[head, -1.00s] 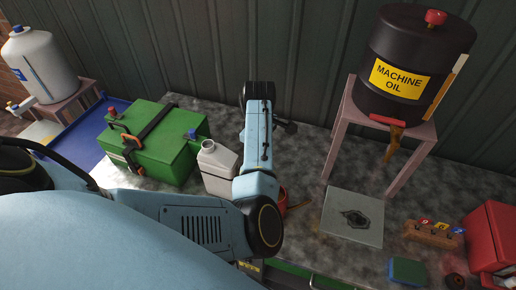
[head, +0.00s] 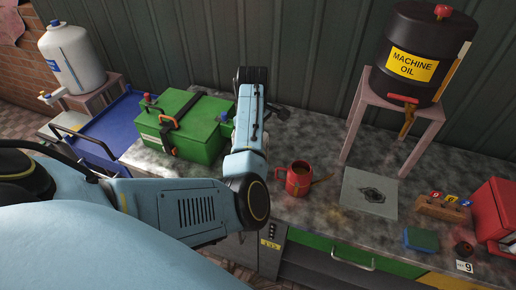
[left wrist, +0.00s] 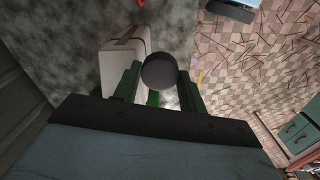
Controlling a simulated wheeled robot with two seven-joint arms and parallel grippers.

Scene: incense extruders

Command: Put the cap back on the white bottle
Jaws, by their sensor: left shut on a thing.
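In the left wrist view, my left gripper (left wrist: 159,88) is shut on a dark round cap (left wrist: 159,71), held between its two dark green fingers. The pale white bottle (left wrist: 122,52) is beside the cap, to its left in that view and partly behind the left finger. I cannot see the bottle's opening there, nor tell the height between cap and bottle. In the head view my left forearm hides the bottle and the gripper's fingers. My right gripper is not in view.
A green box (head: 180,140) stands left of my forearm, and a red mug (head: 299,180) right of it. A grey plate (head: 369,195) lies further right. A black oil drum (head: 415,50) on a stand (head: 359,115) is at the back right.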

